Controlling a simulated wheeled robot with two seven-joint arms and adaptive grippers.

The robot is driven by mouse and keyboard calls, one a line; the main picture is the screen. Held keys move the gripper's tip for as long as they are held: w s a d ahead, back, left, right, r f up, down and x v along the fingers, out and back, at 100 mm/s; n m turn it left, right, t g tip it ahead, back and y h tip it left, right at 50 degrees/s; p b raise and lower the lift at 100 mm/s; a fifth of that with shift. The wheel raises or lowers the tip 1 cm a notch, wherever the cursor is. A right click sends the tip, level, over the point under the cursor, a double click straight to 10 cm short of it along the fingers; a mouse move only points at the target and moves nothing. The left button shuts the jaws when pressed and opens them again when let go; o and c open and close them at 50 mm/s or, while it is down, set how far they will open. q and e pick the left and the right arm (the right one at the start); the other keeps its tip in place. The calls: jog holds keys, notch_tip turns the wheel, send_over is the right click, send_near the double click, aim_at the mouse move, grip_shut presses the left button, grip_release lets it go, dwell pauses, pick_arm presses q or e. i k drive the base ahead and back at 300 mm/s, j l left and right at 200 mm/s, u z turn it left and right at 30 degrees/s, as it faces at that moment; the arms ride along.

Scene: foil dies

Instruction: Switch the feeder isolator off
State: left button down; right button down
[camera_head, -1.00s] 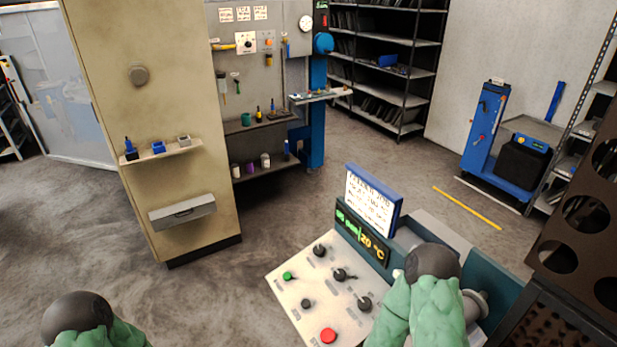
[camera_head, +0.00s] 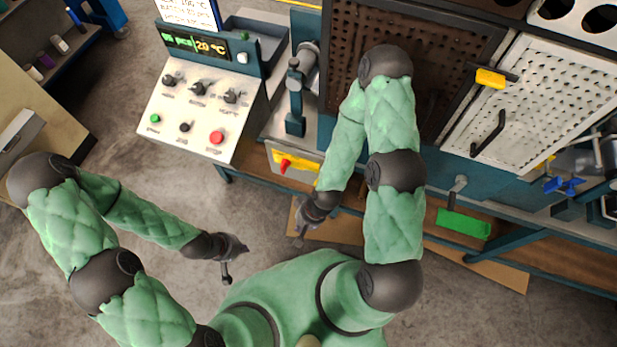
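A red rotary handle on a yellow plate (camera_head: 305,157) sits on the front of the machine bench, left of my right forearm; it looks like the isolator. The handle (camera_head: 286,163) lies slanted across the plate, and I cannot read any label. My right gripper (camera_head: 300,238) hangs below the plate, apart from the handle. My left gripper (camera_head: 227,280) is lower left of it, over bare floor, touching nothing. Both grippers look empty, but they are too small and angled to show whether the fingers are open.
A control panel (camera_head: 180,132) with black knobs, a green button and a red button (camera_head: 217,137) stands at left. The bench edge runs above my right gripper. Floor at lower left is clear.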

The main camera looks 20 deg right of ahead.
aim_at(284, 163)
jog(key=k+z, duration=0.15)
jog(key=z, duration=0.25)
jog(key=i+j, duration=0.35)
jog(key=j, duration=0.2)
jog(key=i+j, duration=0.35)
jog(key=j, duration=0.2)
jog(key=u, duration=0.05)
